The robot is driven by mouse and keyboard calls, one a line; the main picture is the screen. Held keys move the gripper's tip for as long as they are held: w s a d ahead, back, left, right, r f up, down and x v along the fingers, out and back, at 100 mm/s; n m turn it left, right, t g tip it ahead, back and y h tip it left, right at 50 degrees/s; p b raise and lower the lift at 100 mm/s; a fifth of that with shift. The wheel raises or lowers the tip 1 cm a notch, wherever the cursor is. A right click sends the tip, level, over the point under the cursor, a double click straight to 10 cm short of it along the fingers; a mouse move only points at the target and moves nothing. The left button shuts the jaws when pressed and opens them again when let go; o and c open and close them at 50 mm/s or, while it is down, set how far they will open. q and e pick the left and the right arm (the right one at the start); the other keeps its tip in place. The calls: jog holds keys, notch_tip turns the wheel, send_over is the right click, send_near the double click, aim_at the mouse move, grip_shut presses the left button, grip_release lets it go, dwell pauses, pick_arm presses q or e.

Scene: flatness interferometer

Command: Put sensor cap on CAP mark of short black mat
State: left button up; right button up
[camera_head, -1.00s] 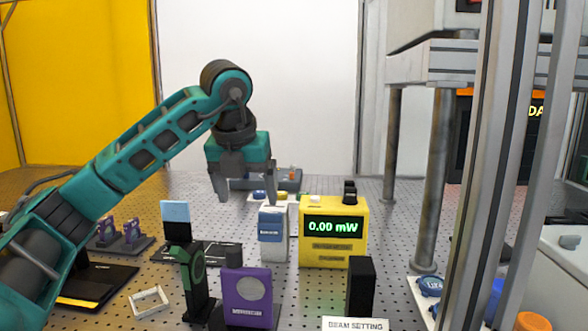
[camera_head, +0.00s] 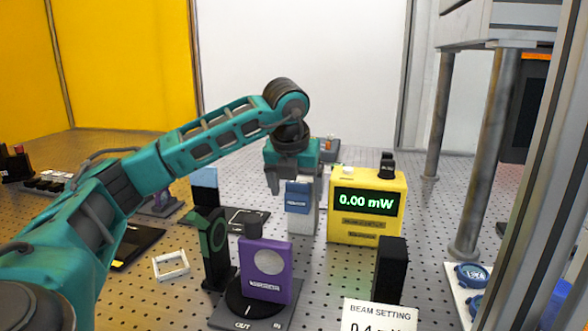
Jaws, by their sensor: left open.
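My left gripper (camera_head: 296,190) is open, pointing down, with its fingers at either side of the upper part of a blue-and-white block (camera_head: 300,208) in the picture. I cannot tell whether it touches the block, or whether the block's blue upper part is the sensor cap. A black mat with pale outlines (camera_head: 248,219) lies left of the block, partly hidden by a green-and-black post. Another black mat with a yellow stripe (camera_head: 136,240) lies farther left, partly behind my arm. I cannot read a CAP mark on either. My right gripper is not in view.
A yellow meter (camera_head: 367,225) reading 0.00 mW stands right of the block. A purple mount (camera_head: 266,268), the green-and-black post (camera_head: 215,252) and a black block (camera_head: 389,270) stand in front. A white frame (camera_head: 171,266) lies front left. Metal posts rise at the right.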

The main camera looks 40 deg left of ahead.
aim_at(298, 182)
pick_arm(q)
jog(key=shift+x, duration=1.3)
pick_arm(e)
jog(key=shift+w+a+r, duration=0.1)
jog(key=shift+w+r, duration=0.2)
pick_arm(q)
jog(key=shift+c, duration=0.2)
jog(key=c, duration=1)
jog(key=shift+r, duration=0.1)
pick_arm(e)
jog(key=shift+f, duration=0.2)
pick_arm(q)
jog(key=shift+r, duration=0.1)
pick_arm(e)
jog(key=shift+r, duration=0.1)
